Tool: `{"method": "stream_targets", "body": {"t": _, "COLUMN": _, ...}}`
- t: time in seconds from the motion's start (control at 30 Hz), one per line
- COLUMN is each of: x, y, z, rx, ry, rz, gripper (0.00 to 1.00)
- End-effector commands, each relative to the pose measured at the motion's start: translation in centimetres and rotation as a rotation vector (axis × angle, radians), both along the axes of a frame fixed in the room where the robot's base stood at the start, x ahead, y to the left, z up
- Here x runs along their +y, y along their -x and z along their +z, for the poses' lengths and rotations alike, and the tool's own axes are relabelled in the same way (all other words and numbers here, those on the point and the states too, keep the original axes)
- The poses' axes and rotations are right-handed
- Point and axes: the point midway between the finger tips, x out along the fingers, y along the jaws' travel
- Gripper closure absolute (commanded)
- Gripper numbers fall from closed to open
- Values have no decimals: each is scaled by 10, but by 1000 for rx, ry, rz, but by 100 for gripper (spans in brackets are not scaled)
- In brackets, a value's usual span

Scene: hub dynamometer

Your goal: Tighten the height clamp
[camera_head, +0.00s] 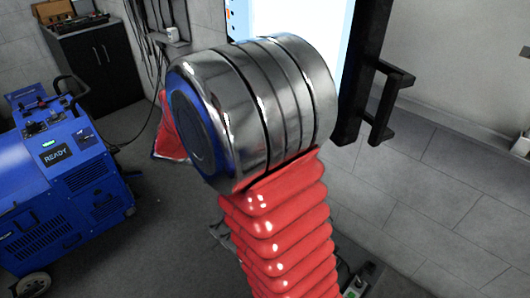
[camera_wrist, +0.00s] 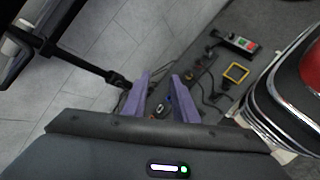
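My gripper (camera_wrist: 160,79) shows in the wrist view as two purple fingers standing apart, with no object gripped between them. It is hidden in the head view. A black rod (camera_wrist: 78,62) comes in from the upper left of the wrist view and ends in a dark knobbed fitting (camera_wrist: 117,79) just left of the left finger. I cannot tell for sure whether this fitting is the height clamp, nor whether it is loose or tight. No contact between finger and fitting is clear.
A blue machine (camera_head: 62,190) with a READY display stands at left in the head view. A black post with a handle (camera_head: 392,95) edges a bright panel (camera_head: 295,18). Cables and a yellow-framed device (camera_wrist: 235,73) lie on the floor. Tiled floor (camera_head: 460,215) at right is clear.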

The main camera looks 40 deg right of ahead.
Motion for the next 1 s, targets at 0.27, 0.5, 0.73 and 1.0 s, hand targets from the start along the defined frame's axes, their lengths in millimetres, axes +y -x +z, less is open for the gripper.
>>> {"method": "stream_targets", "body": {"t": 0.27, "x": -38, "y": -33, "z": -31, "rx": 188, "ry": 149, "rz": 98, "gripper": 74}}
{"method": "stream_targets", "body": {"t": 0.5, "x": -64, "y": -62, "z": -62, "rx": 340, "ry": 270, "rz": 193, "gripper": 74}}
{"method": "stream_targets", "body": {"t": 0.73, "x": -85, "y": -89, "z": -99, "rx": 476, "ry": 380, "rz": 294, "gripper": 74}}
{"method": "stream_targets", "body": {"t": 1.0, "x": -102, "y": -118, "z": -151, "rx": 623, "ry": 502, "rz": 425, "gripper": 74}}
